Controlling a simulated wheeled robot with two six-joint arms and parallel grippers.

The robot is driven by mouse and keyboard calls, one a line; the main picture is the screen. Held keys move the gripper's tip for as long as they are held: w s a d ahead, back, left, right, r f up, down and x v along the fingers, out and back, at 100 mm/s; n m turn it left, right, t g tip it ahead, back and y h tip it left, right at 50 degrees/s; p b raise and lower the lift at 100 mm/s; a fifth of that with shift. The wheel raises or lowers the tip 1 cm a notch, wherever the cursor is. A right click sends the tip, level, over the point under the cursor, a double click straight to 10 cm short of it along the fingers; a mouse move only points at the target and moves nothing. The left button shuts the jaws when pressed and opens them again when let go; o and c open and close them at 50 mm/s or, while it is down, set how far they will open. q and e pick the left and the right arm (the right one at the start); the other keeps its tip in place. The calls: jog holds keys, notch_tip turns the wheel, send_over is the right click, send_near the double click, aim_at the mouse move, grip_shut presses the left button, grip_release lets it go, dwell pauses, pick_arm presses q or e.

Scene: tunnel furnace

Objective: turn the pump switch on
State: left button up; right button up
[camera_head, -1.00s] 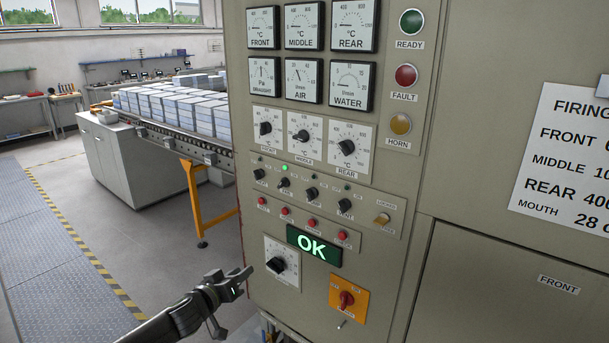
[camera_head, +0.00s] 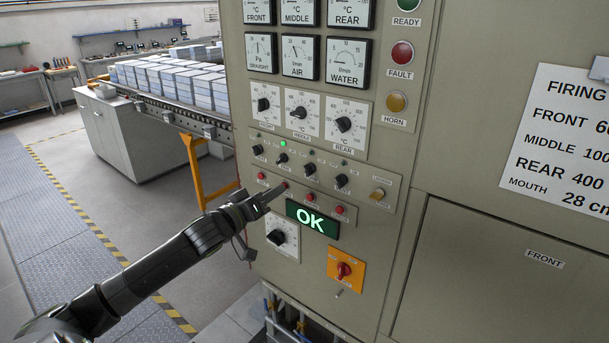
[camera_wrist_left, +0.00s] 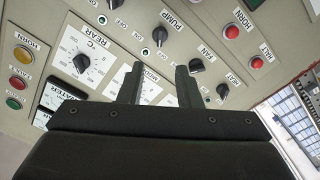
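The pump switch is a small black knob (camera_head: 310,169), third from the left in a row of similar knobs on the furnace panel. It also shows in the left wrist view (camera_wrist_left: 159,35) beside its PUMP label, above the gap between my fingers. The small lamp (camera_wrist_left: 145,51) by it looks dark. My left gripper (camera_head: 270,194) is in front of the panel, below and left of the pump switch, near the red buttons. Its two fingers (camera_wrist_left: 158,85) stand apart with nothing between them. Contact with the panel cannot be told. My right gripper is not in view.
Red buttons (camera_head: 311,199), a lit OK display (camera_head: 312,219), a dial knob (camera_head: 278,237) and an orange-plated red switch (camera_head: 344,270) lie close below. The FAN knob (camera_wrist_left: 196,66) is beside the pump switch. A green lamp (camera_head: 283,143) is lit. Floor at left is free.

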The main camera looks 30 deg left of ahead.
aim_at(306, 172)
pick_arm(q)
jog(key=w, duration=0.9)
jog(key=w+d, duration=0.1)
jog(key=w, duration=0.3)
jog(key=shift+w, duration=0.2)
jog(key=shift+b, duration=0.3)
jog(key=c, duration=0.6)
